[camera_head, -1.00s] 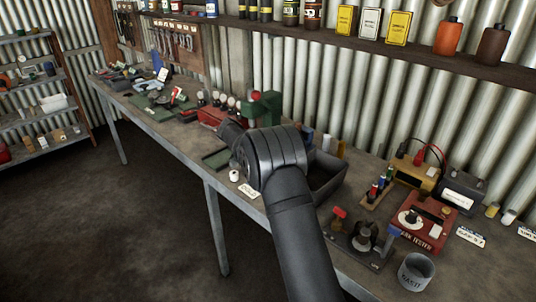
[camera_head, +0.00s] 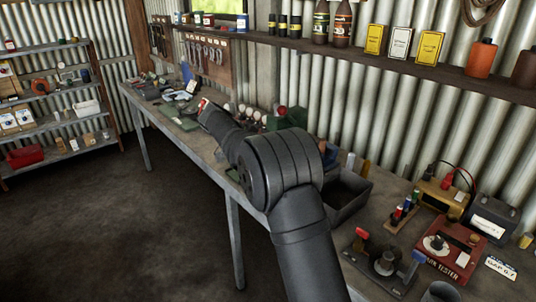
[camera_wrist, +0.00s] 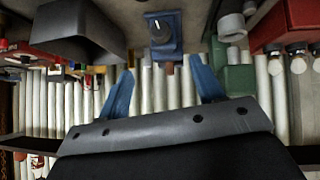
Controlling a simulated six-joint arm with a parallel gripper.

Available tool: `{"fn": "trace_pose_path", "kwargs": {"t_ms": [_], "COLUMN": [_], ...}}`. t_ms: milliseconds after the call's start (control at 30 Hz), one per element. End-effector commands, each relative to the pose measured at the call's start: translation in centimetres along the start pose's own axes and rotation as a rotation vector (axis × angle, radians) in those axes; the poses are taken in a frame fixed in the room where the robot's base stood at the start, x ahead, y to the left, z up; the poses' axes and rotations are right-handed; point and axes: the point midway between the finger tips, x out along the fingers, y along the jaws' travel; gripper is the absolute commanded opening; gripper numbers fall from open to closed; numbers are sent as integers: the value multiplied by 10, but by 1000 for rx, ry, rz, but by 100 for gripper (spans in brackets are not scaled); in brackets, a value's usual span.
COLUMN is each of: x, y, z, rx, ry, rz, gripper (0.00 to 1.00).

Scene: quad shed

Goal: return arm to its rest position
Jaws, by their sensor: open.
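My gripper shows in the wrist view (camera_wrist: 162,92) as two blue fingers spread well apart, with nothing between them. That view looks upside down, with the bench at the top and the corrugated wall below. In the head view my dark arm crosses the middle of the picture in front of the bench (camera_head: 350,222). Its bent joint hides part of the bench, and the fingers cannot be made out there.
A dark open bin (camera_head: 352,205) stands just right of my arm. A red tester (camera_head: 450,249), a yellow battery (camera_head: 441,197) and a dark battery (camera_head: 491,219) stand farther right. A shelf (camera_head: 400,72) with bottles and tins runs above. The floor at left (camera_head: 110,235) is clear.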

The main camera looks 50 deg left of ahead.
Motion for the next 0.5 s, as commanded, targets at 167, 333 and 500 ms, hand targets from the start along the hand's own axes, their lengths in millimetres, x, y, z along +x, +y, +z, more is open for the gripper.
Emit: {"fn": "trace_pose_path", "kwargs": {"t_ms": [167, 333, 500], "x": [-1, 0, 12], "y": [0, 0, 0], "z": [0, 0, 0], "rx": [0, 0, 0], "ry": [0, 0, 0], "rz": [0, 0, 2], "gripper": [61, 61, 61]}}
